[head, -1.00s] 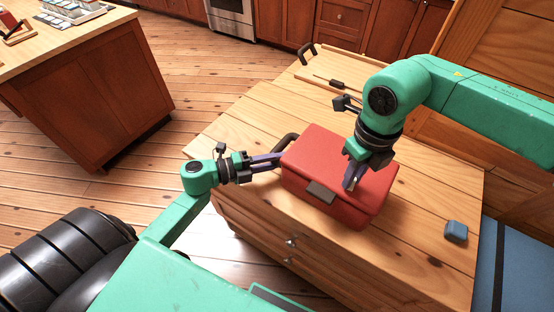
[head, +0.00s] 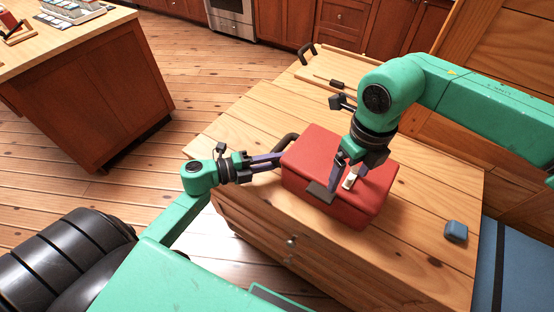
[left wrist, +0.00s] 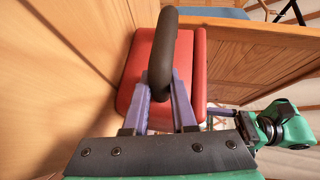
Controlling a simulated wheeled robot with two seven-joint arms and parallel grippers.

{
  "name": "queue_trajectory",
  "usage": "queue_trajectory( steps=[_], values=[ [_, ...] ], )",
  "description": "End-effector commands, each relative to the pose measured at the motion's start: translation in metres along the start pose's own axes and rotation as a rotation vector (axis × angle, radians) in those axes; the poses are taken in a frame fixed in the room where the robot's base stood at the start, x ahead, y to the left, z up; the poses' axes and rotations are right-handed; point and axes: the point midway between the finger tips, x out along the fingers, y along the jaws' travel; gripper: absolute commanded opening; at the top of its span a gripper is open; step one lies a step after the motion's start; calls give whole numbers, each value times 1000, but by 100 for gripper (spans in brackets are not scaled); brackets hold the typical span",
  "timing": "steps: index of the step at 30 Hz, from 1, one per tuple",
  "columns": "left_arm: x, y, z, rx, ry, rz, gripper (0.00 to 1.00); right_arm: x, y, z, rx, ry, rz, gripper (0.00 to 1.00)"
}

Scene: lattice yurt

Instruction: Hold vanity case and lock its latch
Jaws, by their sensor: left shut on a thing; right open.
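The red vanity case (head: 315,153) sits on the wooden cabinet top, lid down. Its dark grey latch flap (head: 318,192) is on the front edge and stands out from the front face. My left gripper (head: 279,157) is shut on the case's dark handle (head: 287,142) at the left side; the handle (left wrist: 163,55) also shows between the fingers in the left wrist view. My right gripper (head: 341,185) is open above the front part of the lid, its fingertips just beside the latch. I cannot tell whether a finger touches the latch.
A small blue block (head: 456,231) lies at the right of the cabinet top (head: 420,225). A tray with a dark-handled tool (head: 331,82) is at the back. A kitchen island (head: 90,95) stands at the left.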

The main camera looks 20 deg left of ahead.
Motion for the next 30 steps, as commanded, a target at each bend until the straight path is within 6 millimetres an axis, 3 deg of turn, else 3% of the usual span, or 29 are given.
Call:
queue_trajectory(
  steps=[22,30],
  values=[
    [0,4,0,-4,-3,7,0,-66,0,0,1,-1,-1,90],
    [0,4,0,-4,-3,7,0,-70,0,0,0,0,0,90]
  ],
)
